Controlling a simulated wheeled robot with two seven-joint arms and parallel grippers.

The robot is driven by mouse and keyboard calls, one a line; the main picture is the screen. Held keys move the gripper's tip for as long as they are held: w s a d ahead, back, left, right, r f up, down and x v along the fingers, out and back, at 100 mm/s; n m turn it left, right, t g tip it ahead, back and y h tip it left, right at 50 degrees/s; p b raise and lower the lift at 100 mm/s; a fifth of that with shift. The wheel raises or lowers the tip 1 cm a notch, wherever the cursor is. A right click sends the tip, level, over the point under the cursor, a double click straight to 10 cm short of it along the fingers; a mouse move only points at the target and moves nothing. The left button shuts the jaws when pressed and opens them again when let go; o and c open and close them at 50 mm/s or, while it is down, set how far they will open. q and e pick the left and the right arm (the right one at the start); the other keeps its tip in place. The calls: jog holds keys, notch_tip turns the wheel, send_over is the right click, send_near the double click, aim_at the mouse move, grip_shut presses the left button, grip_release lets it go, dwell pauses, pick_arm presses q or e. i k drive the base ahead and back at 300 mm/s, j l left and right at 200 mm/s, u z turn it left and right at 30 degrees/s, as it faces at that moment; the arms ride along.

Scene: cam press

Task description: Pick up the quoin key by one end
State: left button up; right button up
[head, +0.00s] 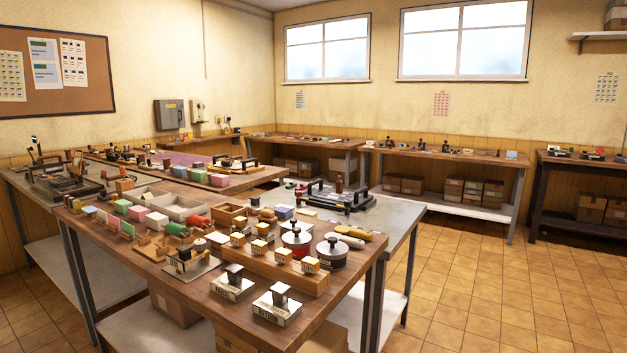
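I cannot make out the quoin key for certain among the many small tools. The nearest wooden workbench (147,278) is crowded with stamping and printing items. A grey-topped table (405,215) behind it carries a dark metal frame with black handles (335,195). Dark metal tools (70,185) lie on another grey table at the left, too small to tell apart. Neither of my grippers shows in the head view.
Two round tins (331,255) and small stamp blocks (277,308) stand near the close bench's right end. Benches line the back wall, with cardboard boxes (590,209) on a low shelf. The tiled floor (480,285) at the right is clear.

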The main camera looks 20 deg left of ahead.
aim_at(339, 183)
jog(key=i+u, duration=0.25)
jog(key=i, duration=0.45)
jog(key=i+l+u, duration=0.2)
jog(key=i, duration=0.5)
